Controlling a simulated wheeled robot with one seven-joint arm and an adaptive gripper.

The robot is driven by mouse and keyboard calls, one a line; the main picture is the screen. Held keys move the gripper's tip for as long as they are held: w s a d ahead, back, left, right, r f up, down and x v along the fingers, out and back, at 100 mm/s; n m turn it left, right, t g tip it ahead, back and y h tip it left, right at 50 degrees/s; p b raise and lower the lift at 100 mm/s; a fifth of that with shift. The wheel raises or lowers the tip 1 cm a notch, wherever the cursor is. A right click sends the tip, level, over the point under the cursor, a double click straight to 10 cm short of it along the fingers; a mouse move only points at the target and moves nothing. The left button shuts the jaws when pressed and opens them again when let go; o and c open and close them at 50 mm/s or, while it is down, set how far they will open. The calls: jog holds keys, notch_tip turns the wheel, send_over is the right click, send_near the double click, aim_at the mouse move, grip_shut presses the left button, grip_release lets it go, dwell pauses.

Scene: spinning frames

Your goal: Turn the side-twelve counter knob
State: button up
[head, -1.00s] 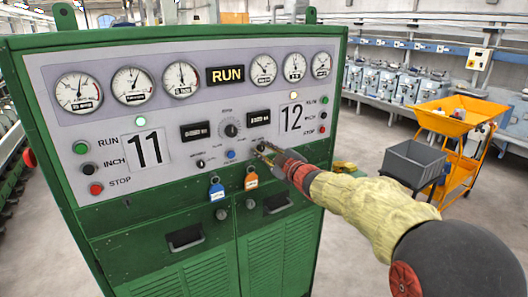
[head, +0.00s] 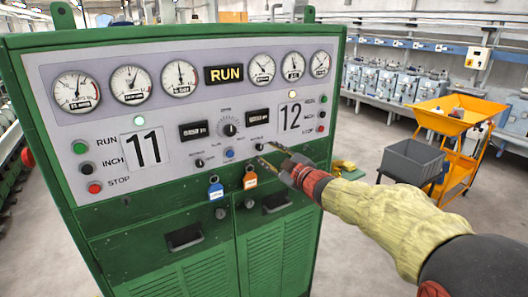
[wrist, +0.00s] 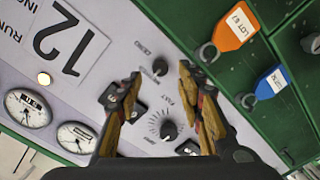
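The small black side-twelve counter knob (head: 259,146) sits on the grey panel below the right counter window (head: 257,117) and left of the number 12 plate (head: 290,117). My gripper (head: 266,152) is just right of the knob in the head view, with its two fingers spread and empty. In the wrist view the knob (wrist: 160,67) shows in the gap between the open fingertips (wrist: 159,73), with panel visible around it. The fingers appear apart from it. The direction of its pointer is too small to read.
A larger central dial (head: 229,129) and a blue button (head: 230,153) are to the left. A blue tag (head: 216,190) and an orange tag (head: 250,180) hang below the panel. A yellow cart (head: 455,122) and grey bin (head: 411,161) stand right of the cabinet.

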jog(key=v, duration=0.7)
jog(key=shift+s, duration=0.2)
jog(key=shift+d+f, duration=0.1)
